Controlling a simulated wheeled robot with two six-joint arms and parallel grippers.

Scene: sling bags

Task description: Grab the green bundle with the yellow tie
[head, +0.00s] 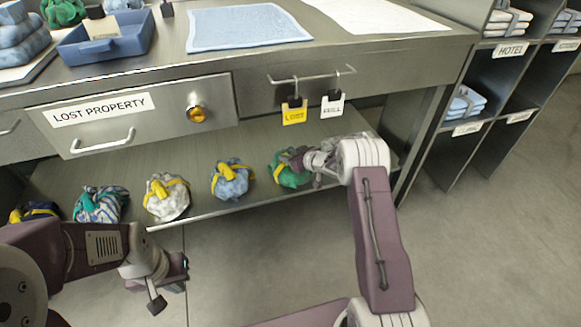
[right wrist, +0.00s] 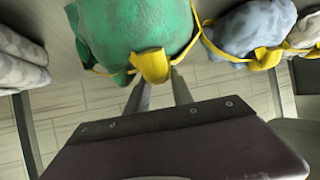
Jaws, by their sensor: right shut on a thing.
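The bundle hides the fingertips. My left gripper (head: 168,290) is low at the left, in front of the shelf and away from the bundles; its finger gap is not clear.
A blue bundle with a yellow tie (head: 233,180) is left of the green one, then a whitish one (head: 167,197) and a striped one (head: 101,204). The counter edge and drawer (head: 140,112) overhang the shelf (head: 215,208). Hanging tags (head: 294,112) are above. The floor at right is clear.

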